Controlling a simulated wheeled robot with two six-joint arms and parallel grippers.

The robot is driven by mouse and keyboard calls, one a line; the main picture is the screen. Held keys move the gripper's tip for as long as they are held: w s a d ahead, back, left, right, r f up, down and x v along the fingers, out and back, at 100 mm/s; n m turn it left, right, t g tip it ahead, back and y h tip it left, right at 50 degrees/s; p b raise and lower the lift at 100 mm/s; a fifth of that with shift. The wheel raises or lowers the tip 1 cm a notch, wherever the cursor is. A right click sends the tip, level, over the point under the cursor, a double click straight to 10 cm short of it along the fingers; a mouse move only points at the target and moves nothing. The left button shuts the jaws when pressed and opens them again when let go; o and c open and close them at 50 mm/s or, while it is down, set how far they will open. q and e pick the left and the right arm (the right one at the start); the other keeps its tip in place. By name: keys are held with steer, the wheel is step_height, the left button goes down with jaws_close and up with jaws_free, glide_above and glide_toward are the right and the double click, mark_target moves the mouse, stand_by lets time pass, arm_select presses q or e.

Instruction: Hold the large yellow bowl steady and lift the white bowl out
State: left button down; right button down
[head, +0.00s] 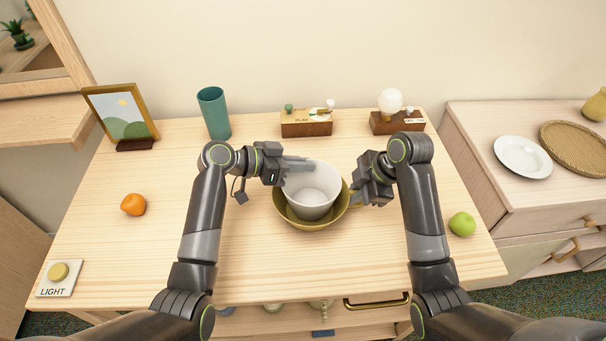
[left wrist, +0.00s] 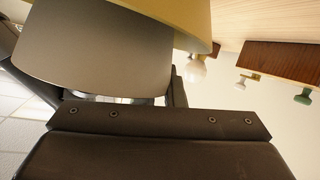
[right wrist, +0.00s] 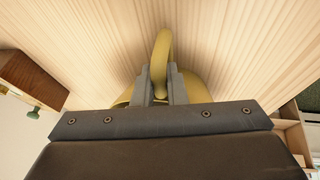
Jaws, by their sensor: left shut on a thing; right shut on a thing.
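The large yellow bowl (head: 312,226) stands on the wooden table with the white bowl (head: 312,197) nested in it, its rim standing well above the yellow rim. My left gripper (head: 297,167) is shut on the white bowl's rim at the far left side. In the left wrist view the white bowl's wall (left wrist: 95,60) looks grey, with the yellow bowl (left wrist: 195,18) beyond it. My right gripper (head: 358,197) is shut on the yellow bowl's handle (right wrist: 163,50) at the right. Whether the white bowl's base touches the yellow bowl is hidden.
Behind stand a teal cup (head: 214,113), a wooden box with knobs (head: 306,124) and a bulb lamp (head: 390,103). An orange (head: 133,204) lies left and a green apple (head: 462,223) right. The table's front middle is clear.

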arm_select(q)
step_height(320, 180, up, 8)
steer(key=shift+f, duration=0.1)
arm_select(e)
steer(key=shift+f, duration=0.1)
arm_select(q)
steer(key=shift+w, duration=0.1)
arm_select(e)
steer(key=c, duration=1.4)
jaws_free()
steer(key=s+d+r, duration=0.1)
steer(key=s+d, duration=0.1)
steer(key=d, duration=0.2)
steer(key=s+d+r, duration=0.2)
steer(key=d, duration=0.2)
steer(key=s+d+r, duration=0.1)
steer(key=s+d, duration=0.1)
steer(key=d, duration=0.3)
steer(key=shift+r, duration=0.3)
arm_select(q)
steer(key=shift+d, duration=0.1)
